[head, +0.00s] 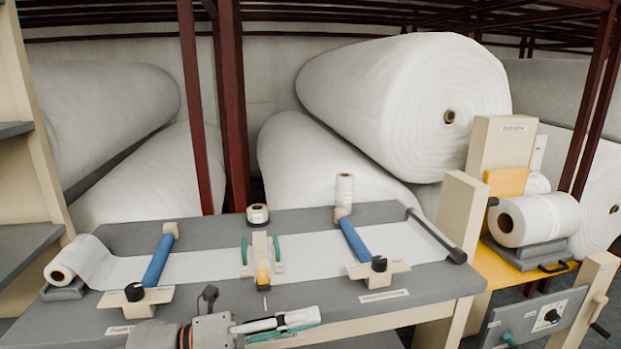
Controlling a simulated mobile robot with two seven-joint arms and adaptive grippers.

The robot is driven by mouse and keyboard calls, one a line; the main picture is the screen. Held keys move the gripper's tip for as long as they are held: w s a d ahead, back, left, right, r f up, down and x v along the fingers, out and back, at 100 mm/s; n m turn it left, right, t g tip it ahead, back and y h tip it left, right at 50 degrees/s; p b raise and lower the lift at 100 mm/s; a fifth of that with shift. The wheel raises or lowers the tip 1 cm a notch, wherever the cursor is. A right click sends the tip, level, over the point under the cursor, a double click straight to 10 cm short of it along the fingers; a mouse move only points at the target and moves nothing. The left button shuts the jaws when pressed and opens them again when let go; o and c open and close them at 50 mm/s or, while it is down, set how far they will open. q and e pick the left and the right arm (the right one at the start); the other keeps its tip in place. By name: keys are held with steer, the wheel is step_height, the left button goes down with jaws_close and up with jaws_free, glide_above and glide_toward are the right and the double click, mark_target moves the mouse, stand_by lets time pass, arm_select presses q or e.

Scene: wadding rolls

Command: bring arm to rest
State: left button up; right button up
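My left gripper (285,322) is at the bottom edge of the head view, over the front of the grey worktable (400,299). It points right. Its fingers show side-on, close together in the picture, so I cannot tell whether it is open or shut. My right arm and gripper are not in view.
A white strip (205,267) runs across the table from a small roll (68,264), under two blue rollers (158,261) (353,240) and a central teal-handled device (262,259). A roll (535,219) sits on the yellow stand at right. Large wadding rolls (395,95) fill the racks behind.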

arm_select(q)
steer(key=a+f+n+t+y, duration=0.55)
steer(key=f+n, duration=0.45)
steer(key=n, duration=0.3)
steer(key=a+f+n+t+y, duration=0.55)
steer(key=f+n, duration=0.45)
steer(key=n, duration=0.4)
steer(key=s+a+f+n+g+y, duration=0.2)
steer(key=s+a+f+n, duration=0.2)
steer(key=s+f, duration=0.3)
steer(key=s+a+f+n+g+y, duration=0.2)
steer(key=s+f+n, duration=0.3)
steer(key=s+f, duration=0.3)
step_height(320, 180, down, 4)
steer(key=shift+s+a+y, duration=0.2)
steer(key=shift+a+y, duration=0.5)
steer(key=shift+a, duration=0.15)
